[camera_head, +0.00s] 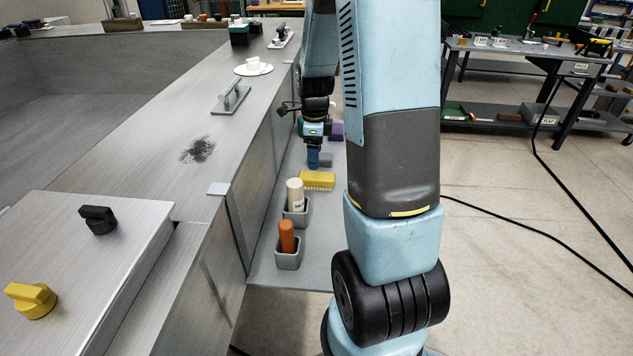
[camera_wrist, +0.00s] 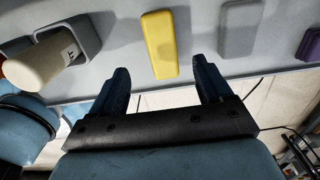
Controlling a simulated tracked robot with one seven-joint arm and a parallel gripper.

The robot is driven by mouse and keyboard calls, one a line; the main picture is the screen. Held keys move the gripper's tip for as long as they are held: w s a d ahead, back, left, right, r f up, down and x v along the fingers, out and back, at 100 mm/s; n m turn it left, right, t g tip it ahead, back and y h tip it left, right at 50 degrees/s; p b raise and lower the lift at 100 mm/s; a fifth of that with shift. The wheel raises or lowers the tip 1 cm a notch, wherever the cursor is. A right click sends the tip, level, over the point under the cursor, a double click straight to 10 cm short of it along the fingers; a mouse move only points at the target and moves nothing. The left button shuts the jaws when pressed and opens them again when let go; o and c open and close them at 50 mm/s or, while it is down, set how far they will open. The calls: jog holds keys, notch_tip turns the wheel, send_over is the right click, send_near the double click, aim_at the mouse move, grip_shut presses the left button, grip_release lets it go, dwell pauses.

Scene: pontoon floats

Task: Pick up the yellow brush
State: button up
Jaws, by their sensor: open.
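The yellow brush (camera_head: 318,180) lies on a low grey shelf (camera_head: 272,272) beside the metal counter in the head view, its pale bristles facing the near side. In the wrist view the yellow brush (camera_wrist: 159,45) shows as a long yellow block ahead of the fingers, between them in the picture. My gripper (camera_wrist: 163,82) is open and empty.
A grey block (camera_wrist: 240,28) and a purple block (camera_wrist: 310,45) lie right of the brush in the wrist view. A white cylinder (camera_head: 295,194) and an orange-brown one (camera_head: 287,237) stand in grey cups nearer me. The counter wall (camera_head: 262,180) borders the shelf's left.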

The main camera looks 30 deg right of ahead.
aim_at(317, 175)
jog(key=shift+d+f, duration=0.15)
jog(key=shift+f, duration=2.05)
jog(key=shift+d+f, duration=0.1)
jog(key=shift+f, duration=2.1)
jog(key=shift+c, duration=0.2)
jog(key=c, duration=1.1)
jog(key=shift+c, duration=0.2)
jog(key=shift+r, duration=0.1)
jog(key=shift+r, duration=0.5)
jog(key=s+a+r, duration=0.3)
jog(key=s+r, duration=0.9)
jog(key=s, duration=0.1)
jog(key=shift+s, duration=0.4)
